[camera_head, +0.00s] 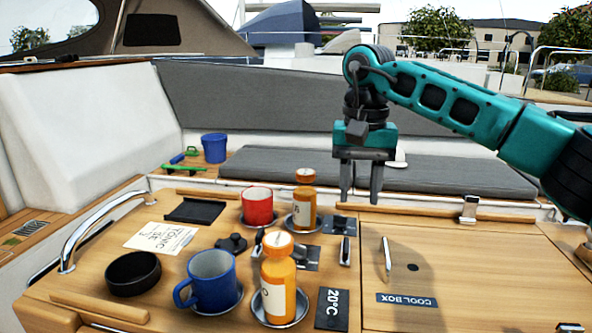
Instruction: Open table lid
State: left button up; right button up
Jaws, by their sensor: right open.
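The table lid (470,285) is a flat wooden panel at the right of the cockpit table and lies shut. It carries a dark label (407,300) reading "COOL BOX", a small dark round hole and a slim metal handle (386,258) near its left edge. My right gripper (361,190) hangs pointing down above the back of the table, up and left of the handle in the picture. Its two fingers are apart with nothing between them, and it appears clear of the lid. My left gripper is not in view.
Left of the lid stand an orange bottle (278,275), another orange bottle (304,210), a blue mug (212,280), a red mug (258,206) and a black bowl (133,273). A metal rail (85,230) curves at the left. Grey cushions (430,178) lie behind.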

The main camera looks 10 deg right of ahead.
aim_at(414, 279)
jog(key=k+l, duration=0.7)
jog(key=k, duration=0.1)
